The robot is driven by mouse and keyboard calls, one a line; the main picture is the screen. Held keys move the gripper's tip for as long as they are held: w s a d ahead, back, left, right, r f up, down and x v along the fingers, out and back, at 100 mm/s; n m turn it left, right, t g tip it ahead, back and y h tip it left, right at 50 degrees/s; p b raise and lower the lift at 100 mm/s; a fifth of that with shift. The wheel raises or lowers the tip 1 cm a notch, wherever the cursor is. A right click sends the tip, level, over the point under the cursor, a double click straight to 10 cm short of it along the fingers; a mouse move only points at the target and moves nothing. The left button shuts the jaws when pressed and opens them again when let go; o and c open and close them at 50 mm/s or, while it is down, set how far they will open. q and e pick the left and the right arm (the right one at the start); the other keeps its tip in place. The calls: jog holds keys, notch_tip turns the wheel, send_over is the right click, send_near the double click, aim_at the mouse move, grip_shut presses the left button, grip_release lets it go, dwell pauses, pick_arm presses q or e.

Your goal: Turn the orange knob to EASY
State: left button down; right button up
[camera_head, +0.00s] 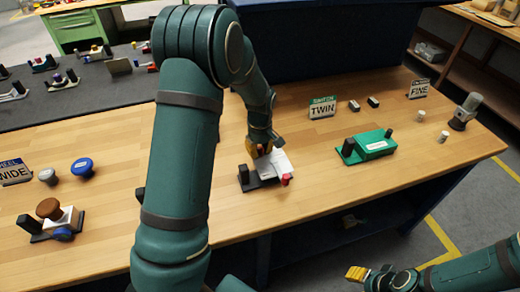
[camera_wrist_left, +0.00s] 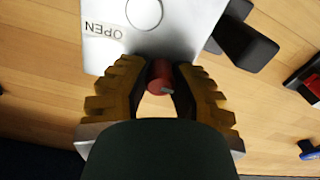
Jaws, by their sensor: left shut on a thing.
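My left gripper (camera_head: 260,150) is at the back of a small white valve block (camera_head: 280,166) on the wooden bench. In the left wrist view its yellow fingers (camera_wrist_left: 162,78) are shut on a short red cylindrical knob (camera_wrist_left: 158,76) at the block's edge. The block's pale top (camera_wrist_left: 165,35) carries a label reading OPEN, upside down in that view, and a round disc. A red part (camera_head: 287,180) sticks out at the block's front. No clearly orange knob or EASY label can be made out. My right gripper (camera_head: 357,273) is at the bottom right, away from the bench.
A black post (camera_head: 244,174) stands beside the block. A green device (camera_head: 370,146) is to the right, with TWIN (camera_head: 322,107) and FINE (camera_head: 419,89) signs behind. A brown-knobbed device (camera_head: 48,208) is at left. Bare wood surrounds the block.

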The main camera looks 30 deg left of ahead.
aim_at(260, 149)
pick_arm(q)
jog(key=c, duration=0.7)
grip_release()
jog(key=shift+c, duration=0.2)
notch_tip(260, 149, up, 12)
jog(key=shift+s+f, duration=0.1)
